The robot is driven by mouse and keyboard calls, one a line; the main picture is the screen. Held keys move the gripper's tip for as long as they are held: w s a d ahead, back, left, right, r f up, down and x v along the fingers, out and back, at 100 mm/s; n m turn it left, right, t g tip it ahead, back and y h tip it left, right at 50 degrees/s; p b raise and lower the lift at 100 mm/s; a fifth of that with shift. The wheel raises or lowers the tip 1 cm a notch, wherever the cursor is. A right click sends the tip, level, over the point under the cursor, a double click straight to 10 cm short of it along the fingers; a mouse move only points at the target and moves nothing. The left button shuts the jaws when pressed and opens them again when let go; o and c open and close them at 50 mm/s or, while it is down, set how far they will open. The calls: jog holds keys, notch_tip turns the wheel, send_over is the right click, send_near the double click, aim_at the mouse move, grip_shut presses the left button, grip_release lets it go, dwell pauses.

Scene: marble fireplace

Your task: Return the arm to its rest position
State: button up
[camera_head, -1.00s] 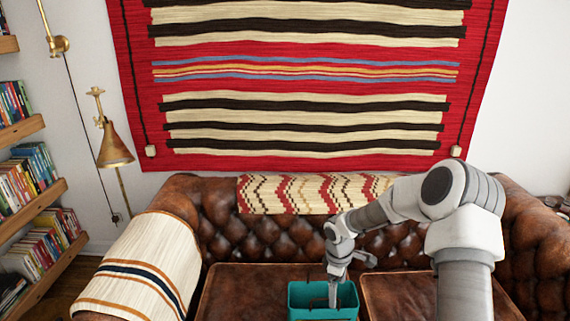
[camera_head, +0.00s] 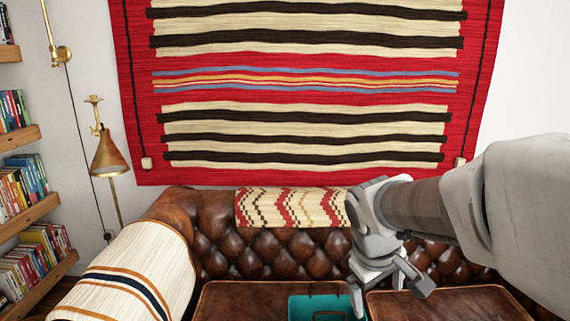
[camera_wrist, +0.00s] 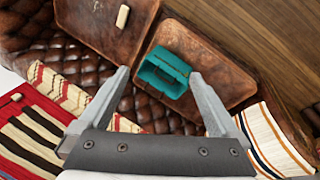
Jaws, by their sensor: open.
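My gripper (camera_head: 390,291) is open and empty, raised in front of the brown leather sofa at the right of the teal bin. In the wrist view its two fingers (camera_wrist: 160,73) stand wide apart with nothing between them. My arm reaches in from the right edge of the head view. The teal bin (camera_head: 303,309) sits on a sofa seat cushion, partly cut off by the lower edge and partly behind my gripper. The whole bin (camera_wrist: 165,75) shows in the wrist view, beyond the fingertips and apart from them.
A small beige block (camera_wrist: 122,16) lies on another seat cushion. A striped cloth (camera_head: 135,275) covers the sofa's left arm, and a patterned throw (camera_head: 290,207) hangs over its back. A brass lamp (camera_head: 109,155) and bookshelves (camera_head: 25,210) stand left. Room above the seat's left is free.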

jog(key=s+a+f+m+t+y+b, duration=0.1)
jog(key=s+m+b, duration=0.2)
jog(key=s, duration=0.4)
jog(key=s+a+f+m+t+y+b, duration=0.2)
jog(key=s+b, duration=0.2)
jog(key=s, duration=0.3)
notch_tip(320, 180, up, 15)
jog(key=p, duration=1.5)
jog(key=shift+w+d, duration=0.15)
jog(key=shift+d, duration=0.05)
jog(key=shift+d+f, duration=0.1)
jog(key=shift+f, duration=0.05)
